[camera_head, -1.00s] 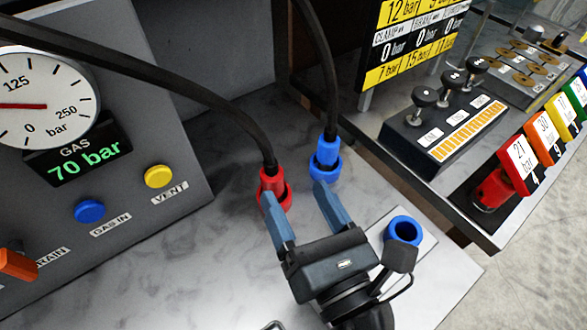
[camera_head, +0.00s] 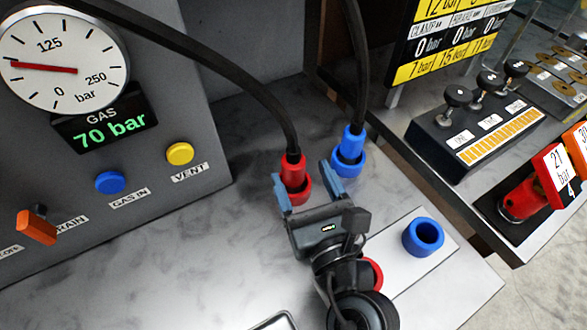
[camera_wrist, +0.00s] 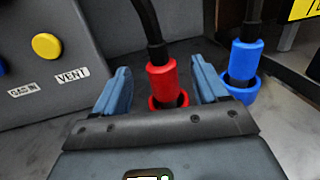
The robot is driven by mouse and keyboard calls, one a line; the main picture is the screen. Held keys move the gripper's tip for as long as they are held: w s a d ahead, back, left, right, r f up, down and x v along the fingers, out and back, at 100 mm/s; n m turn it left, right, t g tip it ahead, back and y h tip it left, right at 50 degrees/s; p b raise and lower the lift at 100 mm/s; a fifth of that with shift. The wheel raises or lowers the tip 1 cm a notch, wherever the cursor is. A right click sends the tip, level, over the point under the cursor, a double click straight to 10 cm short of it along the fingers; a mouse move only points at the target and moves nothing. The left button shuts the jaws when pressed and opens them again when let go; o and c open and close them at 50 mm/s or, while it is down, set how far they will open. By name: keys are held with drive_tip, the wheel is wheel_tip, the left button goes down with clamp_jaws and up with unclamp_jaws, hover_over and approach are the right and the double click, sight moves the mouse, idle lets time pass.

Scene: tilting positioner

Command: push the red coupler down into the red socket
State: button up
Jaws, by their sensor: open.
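The red coupler (camera_head: 292,168), on the end of a black hose, stands nearly upright in a red ring-shaped socket (camera_head: 300,195) at the back of the grey surface. In the wrist view the coupler (camera_wrist: 162,78) is between my two blue fingers, and the red ring (camera_wrist: 181,101) shows around its lower end. How deep it sits is not clear. My gripper (camera_head: 304,174) is open, one finger on each side of the coupler, with a visible gap on both sides in the wrist view. Another red ring (camera_head: 374,271) is mostly hidden behind my gripper.
A blue coupler (camera_head: 349,148) stands in a blue ring close to the right finger. An empty blue ring (camera_head: 424,237) is on a white plate. The gauge panel (camera_head: 200,125) with buttons is left. A lever box (camera_head: 475,125) is right. Black hoses rise above both couplers.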

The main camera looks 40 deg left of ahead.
sight(296, 163)
drive_tip(key=shift+p+x, duration=0.45)
drive_tip(key=shift+x, duration=2.15)
drive_tip(key=c, duration=1.3)
drive_tip(key=shift+r, duration=0.1)
